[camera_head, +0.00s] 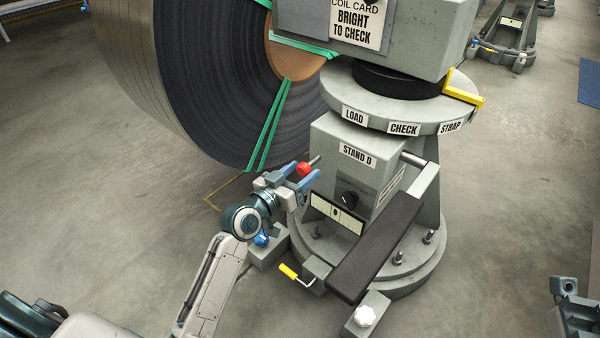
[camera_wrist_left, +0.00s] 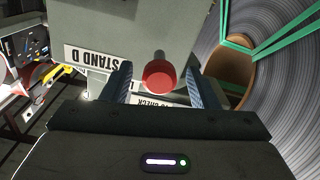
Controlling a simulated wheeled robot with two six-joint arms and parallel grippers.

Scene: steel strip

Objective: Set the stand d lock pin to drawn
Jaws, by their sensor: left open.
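The lock pin of stand D shows as a red round knob (camera_head: 304,168) on a short metal stem at the left side of the grey stand D housing (camera_head: 330,135). The stem runs into the housing. My left gripper (camera_head: 301,176) is open at the knob. In the left wrist view the red knob (camera_wrist_left: 159,77) lies between the two blue fingers (camera_wrist_left: 160,88), with a gap visible on each side. The STAND D label (camera_wrist_left: 90,56) shows left of the knob there.
A large steel coil (camera_head: 190,80) with green straps stands behind on the left. A round turntable (camera_head: 400,112) marked LOAD, CHECK and STRAP sits above the housing.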

